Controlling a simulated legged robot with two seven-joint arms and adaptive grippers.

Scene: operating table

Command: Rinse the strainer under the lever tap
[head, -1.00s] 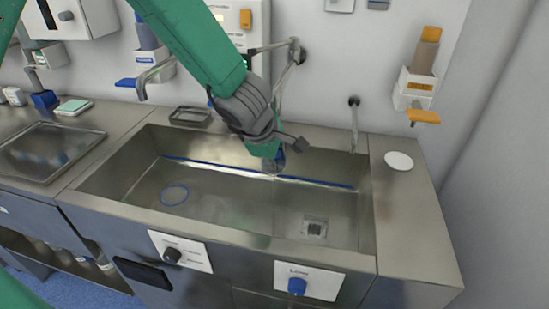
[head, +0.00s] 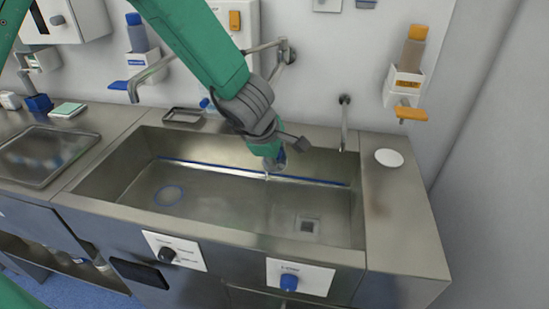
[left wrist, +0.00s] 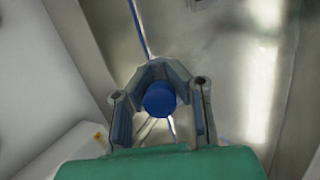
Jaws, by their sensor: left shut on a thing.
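My left gripper (head: 274,163) reaches down over the middle rear of the steel sink (head: 225,205). In the left wrist view its fingers (left wrist: 160,92) are shut around a blue round-ended piece (left wrist: 160,99). Thin metal rods show behind it. Whether this is the strainer's handle I cannot tell; the rest of it is hidden. A blue ring (head: 169,196) shows flat on the left of the sink floor. A second, thin tap (head: 345,125) is at the back right. My right gripper is not seen.
A square drain (head: 308,226) lies right in the sink. A white disc (head: 389,157) lies on the right ledge, below an orange-topped dispenser (head: 408,70). A small tray (head: 183,116) sits behind the sink.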

